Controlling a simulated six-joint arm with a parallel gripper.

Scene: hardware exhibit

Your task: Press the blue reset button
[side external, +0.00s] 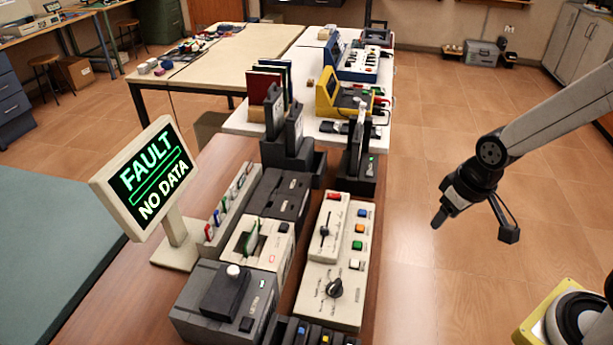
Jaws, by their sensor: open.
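In the side external view, a small blue button (362,213) sits at the top of a column of coloured buttons on a cream control panel (316,278). An orange, a green and a white button lie below it in the same column. I cannot read a reset label on it. My gripper (473,232) hangs in the air to the right of the panel, over the floor, with its two fingers spread apart and nothing between them. It is well clear of the blue button and touches nothing.
The panel also has a slider with a red button (334,197) above it and a black knob (334,288). A screen (148,178) reads "FAULT NO DATA". Dark grey devices (218,300) crowd the bench left of the panel. Open air lies between my gripper and the bench.

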